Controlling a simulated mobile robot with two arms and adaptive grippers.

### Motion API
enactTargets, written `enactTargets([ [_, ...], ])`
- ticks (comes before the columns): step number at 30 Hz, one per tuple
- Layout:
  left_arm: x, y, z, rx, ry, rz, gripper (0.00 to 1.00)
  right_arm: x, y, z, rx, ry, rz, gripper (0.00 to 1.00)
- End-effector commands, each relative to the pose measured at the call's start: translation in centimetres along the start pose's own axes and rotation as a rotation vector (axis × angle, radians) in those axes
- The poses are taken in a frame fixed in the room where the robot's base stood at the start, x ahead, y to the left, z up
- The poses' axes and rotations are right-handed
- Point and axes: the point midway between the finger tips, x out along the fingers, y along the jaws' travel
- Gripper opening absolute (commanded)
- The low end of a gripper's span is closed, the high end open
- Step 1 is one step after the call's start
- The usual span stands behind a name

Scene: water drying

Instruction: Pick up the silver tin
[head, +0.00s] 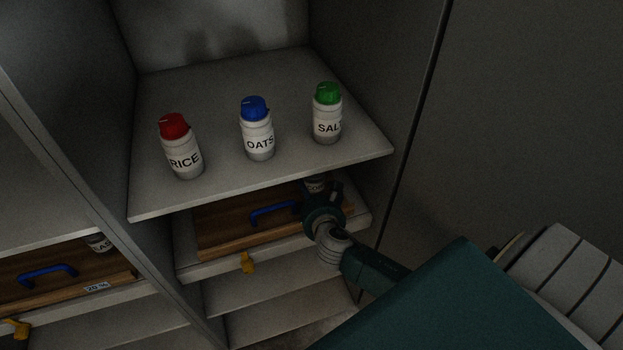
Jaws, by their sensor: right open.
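My right gripper (320,193) reaches into the lower compartment below the jar shelf, with its fingers open. A pale, labelled container (315,184) shows just beyond the fingers, mostly hidden by the gripper and the shelf edge. I cannot tell if it is the silver tin, or whether the fingers touch it. No other thing in view is clearly a silver tin. My left gripper is not in view.
White jars stand on the upper shelf (340,163): RICE (183,152), OATS (257,133) and SALT (326,117). Below is a wooden board (225,228) with a blue handle (272,214). Another wooden front (80,276) is at left.

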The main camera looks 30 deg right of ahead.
Motion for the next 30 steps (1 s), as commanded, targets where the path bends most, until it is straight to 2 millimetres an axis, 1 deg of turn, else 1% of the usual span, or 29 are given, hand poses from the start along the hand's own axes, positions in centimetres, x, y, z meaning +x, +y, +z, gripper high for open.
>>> enactTargets([
  [6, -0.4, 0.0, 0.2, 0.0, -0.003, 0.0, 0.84, 3.1, 0.0, -0.1, 0.0, 0.003, -0.003, 0.84],
  [9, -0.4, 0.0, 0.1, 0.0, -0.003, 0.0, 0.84, 4.2, -0.1, -0.3, -0.001, 0.005, -0.003, 0.84],
  [12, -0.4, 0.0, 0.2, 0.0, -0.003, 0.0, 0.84, 4.6, -0.1, -0.4, -0.002, 0.006, -0.003, 0.84],
  [18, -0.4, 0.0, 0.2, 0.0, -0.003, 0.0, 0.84, 4.5, -0.2, -0.7, -0.004, 0.011, -0.004, 0.84],
  [19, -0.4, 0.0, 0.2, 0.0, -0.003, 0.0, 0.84, 4.5, -0.2, -0.7, -0.004, 0.011, -0.004, 0.74],
  [21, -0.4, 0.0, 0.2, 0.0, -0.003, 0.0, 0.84, 4.5, -0.2, -0.8, -0.004, 0.012, -0.004, 0.6],
  [26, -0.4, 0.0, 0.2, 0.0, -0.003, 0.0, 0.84, 4.5, -0.2, -0.8, -0.002, 0.012, -0.004, 0.28],
  [27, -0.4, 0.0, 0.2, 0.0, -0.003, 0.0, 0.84, 4.5, -0.2, -0.8, -0.002, 0.012, -0.004, 0.26],
  [30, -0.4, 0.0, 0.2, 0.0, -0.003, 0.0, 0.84, 4.5, -0.1, -0.5, -0.001, 0.008, -0.003, 0.25],
])
